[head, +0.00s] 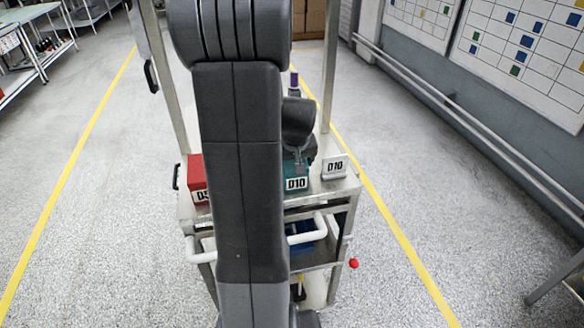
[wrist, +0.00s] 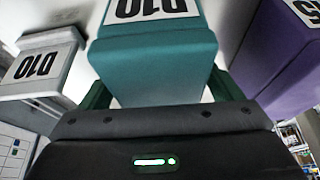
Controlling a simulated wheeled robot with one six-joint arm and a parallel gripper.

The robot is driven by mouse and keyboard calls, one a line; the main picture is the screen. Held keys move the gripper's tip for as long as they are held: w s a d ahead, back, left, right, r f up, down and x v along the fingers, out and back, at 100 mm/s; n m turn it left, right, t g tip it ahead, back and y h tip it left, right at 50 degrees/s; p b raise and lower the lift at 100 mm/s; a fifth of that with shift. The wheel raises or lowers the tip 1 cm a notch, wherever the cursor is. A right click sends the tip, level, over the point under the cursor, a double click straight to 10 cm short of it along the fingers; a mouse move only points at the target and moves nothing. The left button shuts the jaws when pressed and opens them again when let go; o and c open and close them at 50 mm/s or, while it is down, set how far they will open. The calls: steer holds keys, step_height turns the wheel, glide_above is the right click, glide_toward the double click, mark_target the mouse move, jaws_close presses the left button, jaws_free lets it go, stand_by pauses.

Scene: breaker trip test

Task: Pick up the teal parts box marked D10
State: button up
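The teal parts box marked D10 (head: 296,170) stands on the top of a metal cart, partly hidden behind my arm in the head view. It fills the middle of the wrist view (wrist: 155,62), its label upside down there. My gripper (wrist: 160,93) is at the box, with one dark green finger on each side of it. A small light gap shows between the box and the right finger, so the gripper looks open around it. In the head view my gripper is mostly hidden by the arm.
A grey stand marked D10 (head: 335,167) is right of the teal box. A red box (head: 197,178) is at the left of the cart. A purple box (wrist: 275,50) is close beside the teal box in the wrist view. Open floor lies both sides.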

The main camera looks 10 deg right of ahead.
steer(key=c, duration=1.3)
steer(key=shift+o, duration=0.2)
steer(key=shift+r, duration=0.15)
